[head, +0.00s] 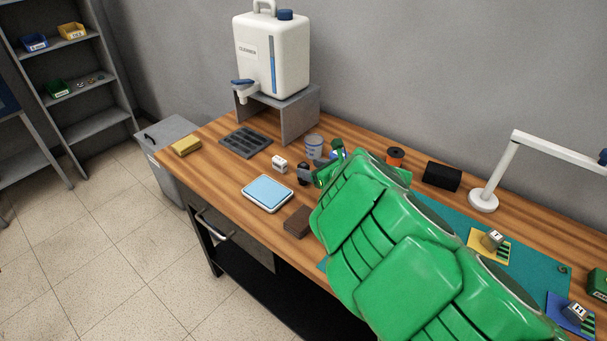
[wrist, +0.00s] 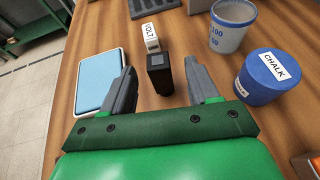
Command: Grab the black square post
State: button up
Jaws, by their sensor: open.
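The gripper is open, with a gap visible on each side of the post. I cannot tell how far down the fingers reach along it. In the head view the post (head: 303,177) is small and dark, just left of my green arm, which hides most of the gripper.
A white VOLT block (wrist: 150,38) stands just behind the post. A blue-topped scale (head: 268,192) lies to the left. A blue CHALK tub (wrist: 260,78) and a clear measuring cup (wrist: 232,28) stand to the right. A brown block (head: 297,221) lies near the front edge.

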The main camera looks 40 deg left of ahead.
aim_at(300, 165)
jog(key=shift+x, duration=2.8)
jog(key=shift+a+r, duration=0.1)
jog(key=shift+r, duration=0.05)
jog(key=shift+c, duration=0.4)
jog(key=c, duration=1)
